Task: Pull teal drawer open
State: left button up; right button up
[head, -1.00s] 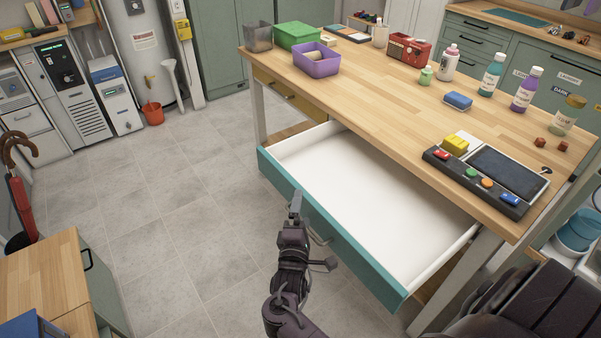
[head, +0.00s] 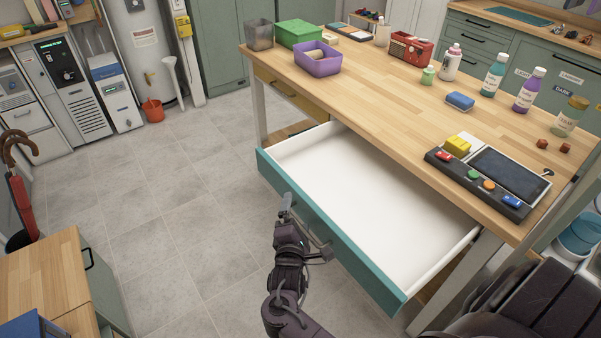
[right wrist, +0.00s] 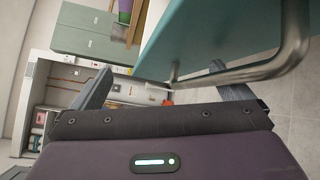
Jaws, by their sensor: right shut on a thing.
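The teal drawer (head: 345,250) under the wooden table stands well open, and its white inside is empty. My right gripper (head: 305,226) is at the outer face of the drawer front, shut on its metal bar handle (right wrist: 240,72). In the right wrist view, the bar runs between the gripper fingers (right wrist: 165,88), and the teal front (right wrist: 215,35) is close above. In the head view, the gripper mostly hides the handle. My left gripper is not in view.
The wooden table top (head: 400,110) overhangs the drawer and holds a button panel (head: 485,185), bottles and bins. A yellow drawer (head: 290,95) beside the teal one is shut. A wooden-topped cabinet (head: 45,285) stands at lower left. Grey floor (head: 170,220) left of the drawer is clear.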

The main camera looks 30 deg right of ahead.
jog(key=shift+s+r, duration=0.25)
jog(key=shift+r, duration=0.65)
jog(key=shift+s+a+p, duration=0.3)
jog(key=shift+s+a, duration=0.15)
jog(key=shift+s, duration=0.05)
jog(key=shift+s+a+f+p, duration=0.25)
jog(key=shift+s+a, duration=0.1)
jog(key=shift+s, duration=0.1)
jog(key=shift+s+a+f+p, duration=0.1)
jog(key=shift+s+a+p, duration=0.1)
jog(key=shift+s+a, duration=0.2)
jog(key=shift+c, duration=0.2)
jog(key=shift+f+p+v, duration=0.25)
jog(key=shift+p+v, duration=0.1)
jog(key=shift+v, duration=0.85)
jog(key=shift+c, duration=1.1)
jog(key=shift+s+a, duration=0.25)
jog(key=shift+s, duration=0.05)
jog(key=shift+c, duration=1)
jog(key=v, duration=0.3)
jog(key=shift+s+p, duration=0.1)
jog(key=shift+p, duration=0.2)
jog(key=c, duration=0.6)
pick_arm(q)
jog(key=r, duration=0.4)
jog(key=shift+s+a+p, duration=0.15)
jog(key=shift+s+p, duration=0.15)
jog(key=shift+p, duration=0.05)
pick_arm(e)
jog(key=shift+f, duration=0.45)
